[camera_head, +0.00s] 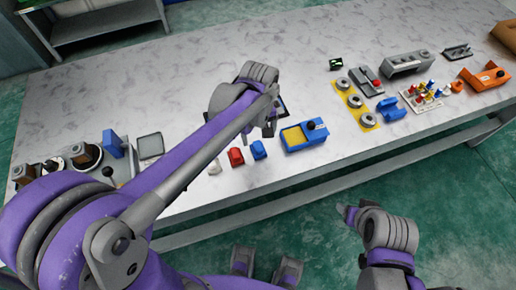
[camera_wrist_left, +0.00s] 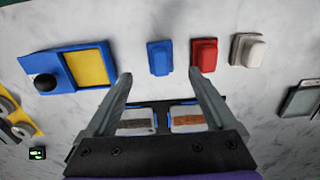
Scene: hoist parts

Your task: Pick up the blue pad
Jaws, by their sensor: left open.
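The blue pad (camera_head: 258,150) lies on the marbled table near its front edge, beside a red pad (camera_head: 236,157) and a white pad (camera_head: 215,167). In the left wrist view the blue pad (camera_wrist_left: 159,58) is just beyond my left fingertips, roughly centred between them. The red pad (camera_wrist_left: 204,52) is just past the right fingertip. My left gripper (camera_wrist_left: 160,76) is open and empty; in the head view my arm partly hides it. My right gripper (camera_head: 347,212) is low in front of the table; its jaws are not clear.
A blue box with a yellow panel and black knob (camera_head: 304,134) stands right of the blue pad. A dark-framed holder with two plates (camera_wrist_left: 163,110) lies beneath my left gripper. Yellow strip with rings (camera_head: 358,101) and other parts fill the right. The table's back is mostly clear.

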